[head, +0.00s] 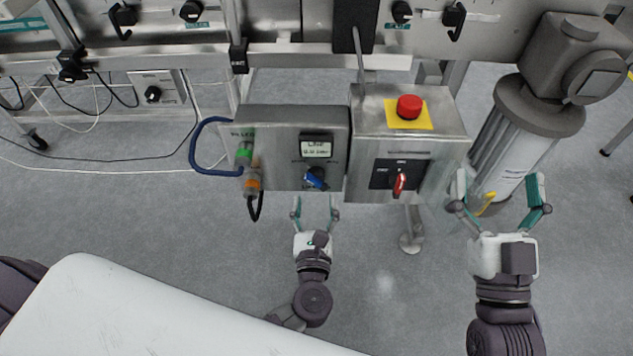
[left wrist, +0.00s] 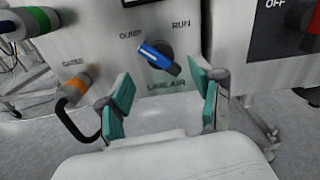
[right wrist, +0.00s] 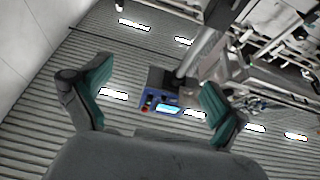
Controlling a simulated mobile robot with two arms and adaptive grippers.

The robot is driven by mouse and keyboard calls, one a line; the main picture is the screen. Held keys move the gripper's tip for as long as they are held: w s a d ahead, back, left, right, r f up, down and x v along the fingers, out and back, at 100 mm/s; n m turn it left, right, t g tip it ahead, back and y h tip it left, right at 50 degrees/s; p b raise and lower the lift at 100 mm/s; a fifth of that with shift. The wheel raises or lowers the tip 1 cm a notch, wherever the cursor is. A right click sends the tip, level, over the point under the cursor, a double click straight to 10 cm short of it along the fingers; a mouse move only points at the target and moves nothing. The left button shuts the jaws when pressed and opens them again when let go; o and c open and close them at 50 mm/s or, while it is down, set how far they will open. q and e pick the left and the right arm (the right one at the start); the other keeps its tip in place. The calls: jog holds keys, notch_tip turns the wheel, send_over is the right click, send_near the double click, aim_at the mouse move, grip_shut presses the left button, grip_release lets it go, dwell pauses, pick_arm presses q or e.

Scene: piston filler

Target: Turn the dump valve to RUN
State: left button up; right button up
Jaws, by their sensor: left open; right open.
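The dump valve (head: 315,178) is a blue handle on the front of the left grey box. In the left wrist view its blue handle (left wrist: 160,58) slants, with its bright end up-left toward the DUMP label (left wrist: 131,35). The RUN label (left wrist: 181,25) is up and right of it. My left gripper (head: 315,208) is open and empty just in front of the valve; its fingers (left wrist: 163,88) show below and to either side of the handle, apart from it.
The right box carries a red emergency button (head: 409,106) and a red rotary switch (head: 399,184). Green (head: 244,154) and orange (head: 252,180) fittings with a blue hose (head: 195,150) sit at the left box's left side.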

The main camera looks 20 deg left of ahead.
aim_at(316, 185)
pick_arm(q)
jog(key=x, duration=0.6)
jog(key=shift+w+b, duration=0.15)
jog(key=shift+b, duration=0.15)
pick_arm(e)
jog(key=shift+s+r+t, duration=0.35)
jog(key=shift+r+t, duration=0.1)
jog(key=shift+r, duration=0.1)
jog(key=shift+s+r+t, duration=0.3)
jog(key=shift+r+t, duration=0.15)
jog(key=shift+r, duration=0.1)
pick_arm(q)
jog(key=shift+c, duration=0.2)
jog(key=shift+f, duration=0.1)
jog(key=c, duration=1.1)
pick_arm(e)
jog(key=shift+w, duration=0.1)
